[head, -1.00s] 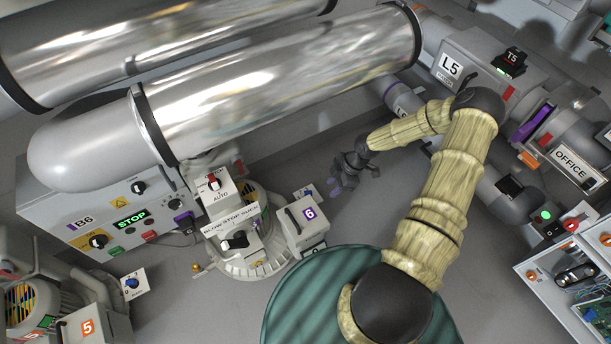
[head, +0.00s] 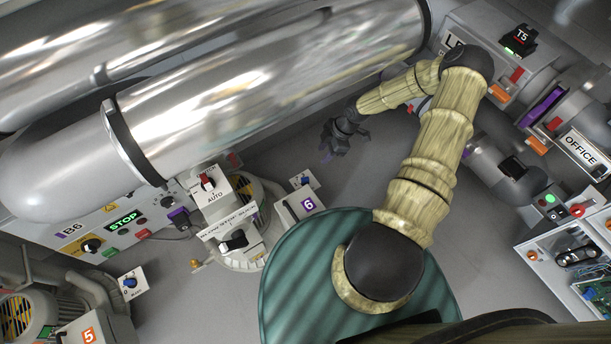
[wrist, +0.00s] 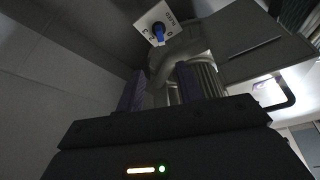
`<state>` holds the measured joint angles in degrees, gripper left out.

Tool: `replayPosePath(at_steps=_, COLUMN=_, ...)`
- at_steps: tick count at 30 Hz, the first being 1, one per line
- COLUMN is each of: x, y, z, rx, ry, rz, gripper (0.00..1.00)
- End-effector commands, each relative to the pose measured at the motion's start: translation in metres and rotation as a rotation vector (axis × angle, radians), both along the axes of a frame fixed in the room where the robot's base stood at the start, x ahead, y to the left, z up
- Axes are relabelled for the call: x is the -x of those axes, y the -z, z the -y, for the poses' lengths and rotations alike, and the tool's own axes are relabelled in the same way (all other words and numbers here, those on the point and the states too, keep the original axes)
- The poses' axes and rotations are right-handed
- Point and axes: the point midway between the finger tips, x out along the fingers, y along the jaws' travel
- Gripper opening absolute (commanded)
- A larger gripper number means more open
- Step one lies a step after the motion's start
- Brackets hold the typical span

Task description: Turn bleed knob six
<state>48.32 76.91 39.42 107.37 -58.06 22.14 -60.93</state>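Bleed knob six is a small blue knob (head: 305,181) on a white plate, beside the grey box marked 6 (head: 299,208). My gripper (head: 330,148) is above and right of it in the head view, apart from it. In the wrist view a blue knob (wrist: 158,31) sits on a white plate marked with numbers, beyond my gripper (wrist: 159,78). The two purple fingers stand apart with nothing between them. The plate's printing is too small to read fully.
Large shiny ducts (head: 270,95) run across the top left. The blower with a white switch panel (head: 230,232) stands left of box 6. Another blue knob (head: 130,282) is near the box marked 5 (head: 88,335). Open floor (head: 350,185) lies between the gripper and my base.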

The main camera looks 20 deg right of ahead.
Motion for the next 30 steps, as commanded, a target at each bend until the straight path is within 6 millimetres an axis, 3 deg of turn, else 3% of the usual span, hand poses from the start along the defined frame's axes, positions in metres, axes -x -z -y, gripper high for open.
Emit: replayPosePath(at_steps=30, x=-0.005, y=0.15, z=-0.062, rx=0.0, ry=-0.003, rz=0.0, gripper=0.36)
